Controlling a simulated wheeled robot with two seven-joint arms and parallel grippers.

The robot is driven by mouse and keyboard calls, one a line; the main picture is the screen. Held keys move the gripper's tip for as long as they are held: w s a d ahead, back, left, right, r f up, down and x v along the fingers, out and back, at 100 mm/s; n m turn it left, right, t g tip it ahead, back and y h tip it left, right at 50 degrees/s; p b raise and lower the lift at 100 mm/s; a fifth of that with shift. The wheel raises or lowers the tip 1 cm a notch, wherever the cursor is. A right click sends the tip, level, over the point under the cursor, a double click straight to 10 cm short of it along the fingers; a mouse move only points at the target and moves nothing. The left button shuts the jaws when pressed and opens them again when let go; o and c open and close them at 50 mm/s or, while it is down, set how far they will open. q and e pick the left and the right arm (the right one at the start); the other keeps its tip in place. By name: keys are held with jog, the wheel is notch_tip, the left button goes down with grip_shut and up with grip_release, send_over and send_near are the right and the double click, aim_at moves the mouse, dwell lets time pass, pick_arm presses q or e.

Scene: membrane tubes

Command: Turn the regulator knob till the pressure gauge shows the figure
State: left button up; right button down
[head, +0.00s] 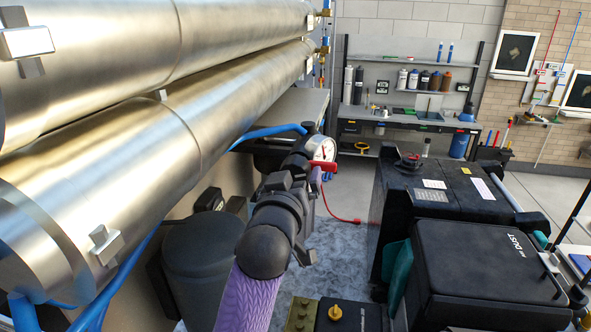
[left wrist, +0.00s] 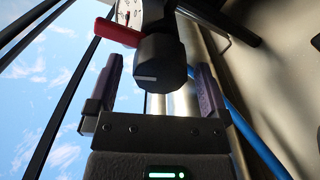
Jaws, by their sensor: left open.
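The pressure gauge (head: 325,149) is a small white dial beyond my left gripper in the head view. Its edge also shows at the top of the left wrist view (left wrist: 126,12), partly cut off; I cannot read its figure. The black regulator knob (left wrist: 160,70) with a white pointer line shows in the left wrist view, below the gauge and a red lever (left wrist: 118,32). My left gripper (left wrist: 156,88) is open, with one purple-padded finger on each side of the knob and visible gaps between. In the head view the knob is hidden by my arm. My right gripper is not in view.
Two large steel tubes (head: 150,150) run along the left, above my arm. Blue hoses (head: 262,133) lie near them. A black case (head: 480,270) stands at the right. A workbench (head: 410,115) with bottles is at the back, with clear floor before it.

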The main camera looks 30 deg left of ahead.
pick_arm(q)
jog(key=shift+w+a, duration=0.2)
jog(key=shift+w, duration=0.1)
jog(key=shift+w, duration=0.1)
jog(key=c, duration=1.2)
jog(key=shift+o, duration=0.2)
jog(key=shift+m, duration=2.9)
